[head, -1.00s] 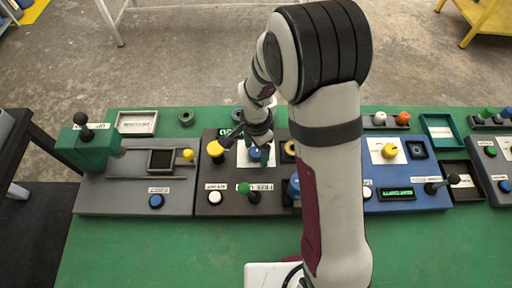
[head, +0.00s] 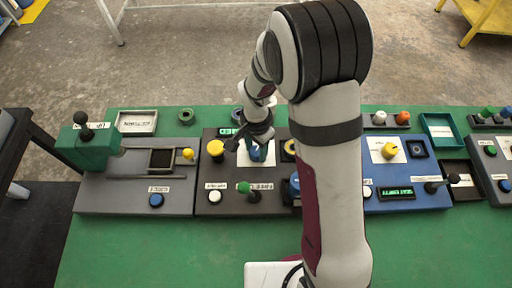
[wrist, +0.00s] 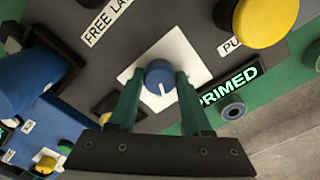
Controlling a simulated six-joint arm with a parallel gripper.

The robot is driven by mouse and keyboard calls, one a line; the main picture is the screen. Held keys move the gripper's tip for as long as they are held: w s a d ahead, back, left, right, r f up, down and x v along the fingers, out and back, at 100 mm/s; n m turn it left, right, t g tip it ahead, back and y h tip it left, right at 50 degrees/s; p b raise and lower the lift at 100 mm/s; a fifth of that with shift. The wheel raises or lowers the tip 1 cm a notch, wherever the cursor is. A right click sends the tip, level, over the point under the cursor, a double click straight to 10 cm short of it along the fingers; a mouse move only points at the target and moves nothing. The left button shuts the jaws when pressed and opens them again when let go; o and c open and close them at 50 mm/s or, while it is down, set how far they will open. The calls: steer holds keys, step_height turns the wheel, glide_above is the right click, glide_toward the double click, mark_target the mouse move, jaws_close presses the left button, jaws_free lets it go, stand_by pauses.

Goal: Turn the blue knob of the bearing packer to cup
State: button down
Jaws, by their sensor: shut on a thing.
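The blue knob (wrist: 160,75) sits on a white square plate (wrist: 192,55) on the dark grey panel, which I take to be the bearing packer. Its white pointer line faces the bottom of the wrist view, toward my gripper's base. The plate's markings cannot be read. My gripper (wrist: 158,88) has its two green fingers on either side of the knob, shut on it. In the head view the knob (head: 257,154) is partly hidden under my gripper (head: 258,146).
A lit display (wrist: 227,88) beside the plate reads "PRIMED". A yellow button (wrist: 268,20) and a large blue cylinder (wrist: 25,80) stand nearby.

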mark_target(257, 152)
steer(key=n, duration=1.1)
steer(key=shift+n, duration=0.5)
stand_by(0.3)
steer(key=shift+c, duration=1.7)
jaws_free()
step_height(257, 152, up, 16)
steer(key=shift+d, duration=0.1)
